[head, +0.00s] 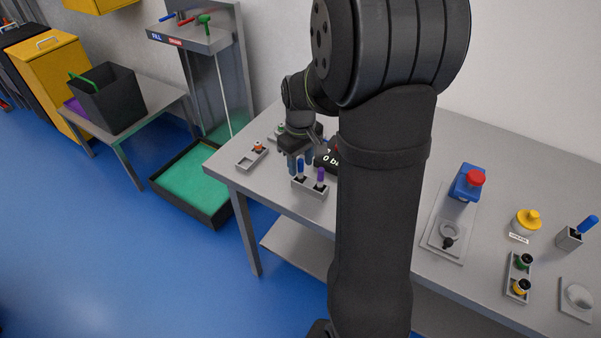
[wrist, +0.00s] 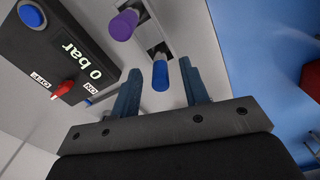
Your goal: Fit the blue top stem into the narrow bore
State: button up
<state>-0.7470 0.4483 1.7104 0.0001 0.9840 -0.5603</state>
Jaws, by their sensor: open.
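The blue top stem (head: 301,166) stands upright in a grey two-place holder (head: 311,191) near the table's front edge. A purple top stem (head: 320,177) stands beside it in the same holder. My gripper (head: 299,164) is open above the holder, its fingers around the blue top. In the wrist view the blue top (wrist: 160,74) lies between the two spread fingers of my gripper (wrist: 159,68), with gaps on both sides. The purple top (wrist: 123,25) is outside the fingers. The stems' lower ends are hidden in the holder, and I cannot tell which bore is narrow.
A black gauge box (wrist: 62,52) reading "0 bar" with a red switch is close beside my gripper. A small tray (head: 251,158) with an orange-topped piece is left of it. Farther right stand a blue box with red button (head: 467,184) and a grey holder (head: 568,239).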

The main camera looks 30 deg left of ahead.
jog(key=shift+f, duration=0.75)
grip_shut()
